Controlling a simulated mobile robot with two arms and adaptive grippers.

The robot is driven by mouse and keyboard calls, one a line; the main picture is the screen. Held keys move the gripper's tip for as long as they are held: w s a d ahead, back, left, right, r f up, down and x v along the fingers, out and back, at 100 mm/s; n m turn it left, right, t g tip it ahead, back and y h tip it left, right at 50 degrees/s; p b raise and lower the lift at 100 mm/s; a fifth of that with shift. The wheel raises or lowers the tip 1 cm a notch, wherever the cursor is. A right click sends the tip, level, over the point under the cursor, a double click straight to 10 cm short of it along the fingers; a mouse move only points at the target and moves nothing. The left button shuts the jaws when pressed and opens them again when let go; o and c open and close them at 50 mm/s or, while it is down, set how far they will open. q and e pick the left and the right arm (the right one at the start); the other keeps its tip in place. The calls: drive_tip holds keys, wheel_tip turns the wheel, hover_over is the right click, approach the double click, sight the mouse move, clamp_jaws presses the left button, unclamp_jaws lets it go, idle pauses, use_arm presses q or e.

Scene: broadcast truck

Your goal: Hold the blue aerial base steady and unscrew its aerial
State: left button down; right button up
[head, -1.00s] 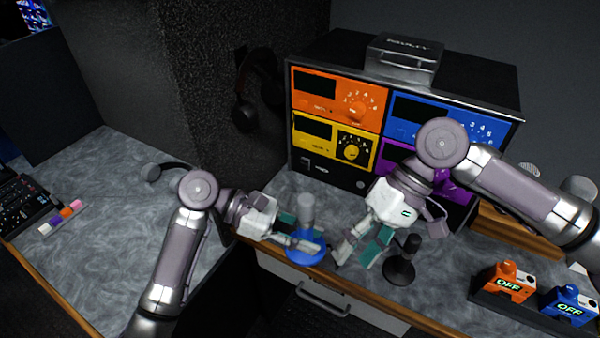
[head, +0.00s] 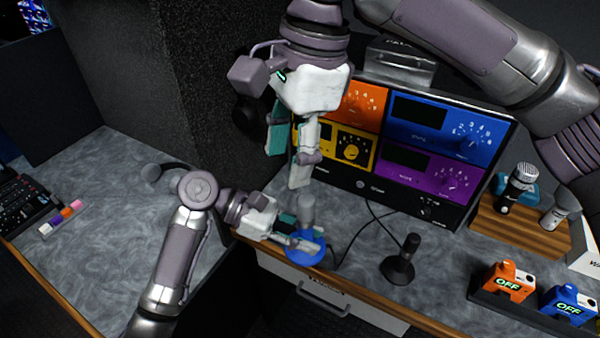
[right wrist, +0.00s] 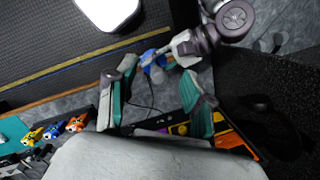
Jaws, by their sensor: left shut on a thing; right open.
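The blue aerial base (head: 304,254) stands at the counter's front edge in the head view, with a grey aerial (head: 306,210) upright on it. My left gripper (head: 298,240) is shut on the base, low and from the left; its fingers hide part of it. My right gripper (head: 289,165) is open and empty, pointing down above the aerial and apart from it. In the right wrist view the blue base (right wrist: 157,70) shows small and partly hidden, between the open fingers of my right gripper (right wrist: 158,76) and beyond their tips.
A black base with a black aerial (head: 398,267) stands to the right, with a cable behind it. A rack of coloured units (head: 440,130) stands behind. Orange (head: 510,282) and blue (head: 568,303) boxes marked OFF and a wooden microphone holder (head: 520,232) are at the right.

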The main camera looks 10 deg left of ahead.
drive_tip(key=m+h, duration=0.2)
hover_over(300, 211)
drive_tip(key=w, duration=0.1)
drive_tip(key=f, duration=0.7)
drive_tip(key=shift+w+a+f, duration=0.2)
drive_tip(key=shift+f, duration=0.15)
drive_tip(key=shift+w+d+f+t, duration=0.1)
drive_tip(key=shift+f+t, duration=0.2)
drive_tip(key=shift+f, duration=0.05)
wheel_tip(300, 211, down, 8)
drive_tip(key=shift+r, duration=0.15)
